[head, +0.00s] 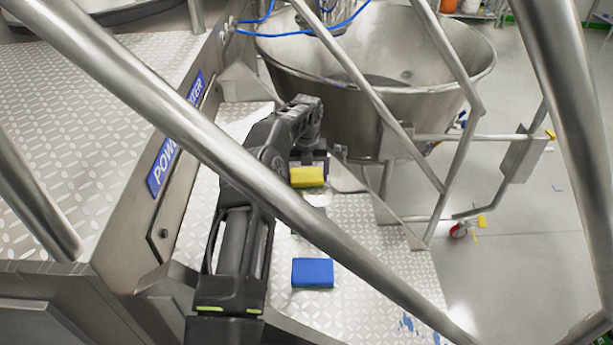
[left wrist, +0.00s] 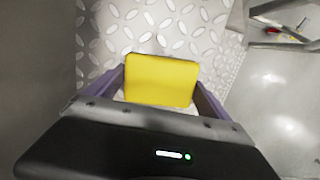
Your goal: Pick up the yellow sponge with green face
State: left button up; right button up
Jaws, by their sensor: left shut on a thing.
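The yellow sponge with green face (head: 307,176) shows in the head view near the middle, at the end of my left arm, with its yellow side up and a green edge below. In the left wrist view the yellow sponge (left wrist: 160,80) sits between the two purple fingers. My left gripper (left wrist: 160,92) is shut on it, with one finger at each side. In the head view the left gripper (head: 310,158) is partly hidden by its own wrist. Whether the sponge touches the floor plate is hard to tell. My right gripper is not in view.
A blue sponge (head: 312,273) lies on the diamond-plate floor (head: 365,240) nearer to me. A large steel bowl (head: 440,70) stands behind the gripper. Steel handrails (head: 240,165) cross the view in front of my arm. A raised platform (head: 80,110) is at the left.

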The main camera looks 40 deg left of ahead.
aim_at(309, 176)
pick_arm(q)
notch_tip(309, 176, up, 10)
jog(key=shift+b, duration=0.4)
dwell(0.8)
jog(key=s+d+n+g, duration=0.2)
jog(key=d+n, duration=1.1)
jog(key=d, duration=0.3)
jog(key=s+d+f+n, duration=0.1)
jog(key=s+d+n, duration=0.8)
jog(key=d+n, duration=0.4)
jog(key=n, duration=0.2)
jog(key=shift+s+d+n+g+h, duration=0.25)
jog(key=shift+n+g+h, duration=0.05)
jog(key=shift+h, duration=0.1)
jog(key=shift+w+a, duration=0.1)
